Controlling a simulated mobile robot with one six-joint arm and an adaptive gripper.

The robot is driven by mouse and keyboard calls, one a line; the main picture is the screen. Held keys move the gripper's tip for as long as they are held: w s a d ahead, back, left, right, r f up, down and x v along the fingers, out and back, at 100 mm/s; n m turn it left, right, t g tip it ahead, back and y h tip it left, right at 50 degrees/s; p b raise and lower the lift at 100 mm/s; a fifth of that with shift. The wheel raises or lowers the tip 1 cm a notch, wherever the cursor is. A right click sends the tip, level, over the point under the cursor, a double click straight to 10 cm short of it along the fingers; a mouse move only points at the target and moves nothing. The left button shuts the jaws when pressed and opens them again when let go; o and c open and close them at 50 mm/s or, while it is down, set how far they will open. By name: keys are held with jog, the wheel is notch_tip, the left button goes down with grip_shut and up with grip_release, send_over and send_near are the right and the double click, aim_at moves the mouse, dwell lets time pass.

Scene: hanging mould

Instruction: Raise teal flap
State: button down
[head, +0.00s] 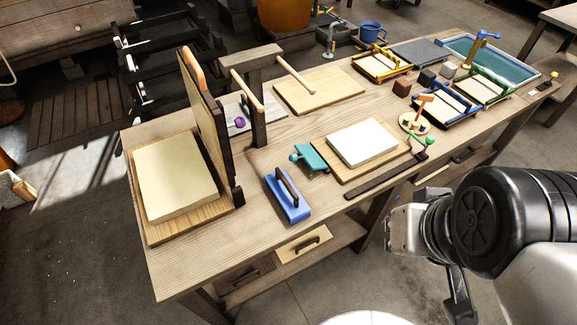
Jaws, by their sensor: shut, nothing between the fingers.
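The teal flap (312,158) lies low on the workbench, at the left edge of a wooden board (352,176) that bears a white slab (361,142). A small teal tab sticks out at its left end. My gripper (461,307) is at the lower right, in front of the bench and well apart from the flap. Its dark fingers are shut and empty, partly hidden by my arm.
A blue block with a dark handle (288,196) stands just left of the flap. A dark strip (380,179) lies along the bench's front edge. A wooden post frame (257,100) and an upright hinged board (205,120) rise behind left. Small frames stand right.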

jog(key=w+a+f+m+g+y+p, duration=0.1)
jog(key=w+a+m+g+y+p, duration=0.1)
jog(key=w+a+m+y, duration=0.45)
jog(key=w+a+f+m+g+y+p, duration=0.1)
jog(key=w+a+m+g+y+p, duration=0.15)
jog(key=a, duration=0.75)
jog(key=w+a+f+m+t+y+p, duration=0.2)
jog(key=w+a+f+m+t+y, duration=0.15)
jog(key=w+m, duration=0.55)
jog(key=w+d+f+m+t+h+p, duration=0.1)
jog(key=w+d+f+m, duration=0.2)
jog(key=f, duration=0.3)
jog(key=w+d+f+m+t+h+p, duration=0.1)
jog(key=w+d+f+m+t+h, duration=0.1)
jog(key=f+m, duration=0.3)
jog(key=w+d+f+m+t+h+p, duration=0.1)
jog(key=w+d+f+m+t, duration=0.1)
jog(key=f, duration=0.7)
jog(key=shift+w+d+f+m, duration=0.1)
jog(key=shift+w+d+m, duration=0.35)
jog(key=shift+w+m, duration=0.25)
jog(key=shift+w+d+f+m, duration=0.1)
jog(key=shift+w+d+m, duration=0.4)
jog(key=shift+m, duration=0.2)
jog(key=shift+w+a, duration=0.1)
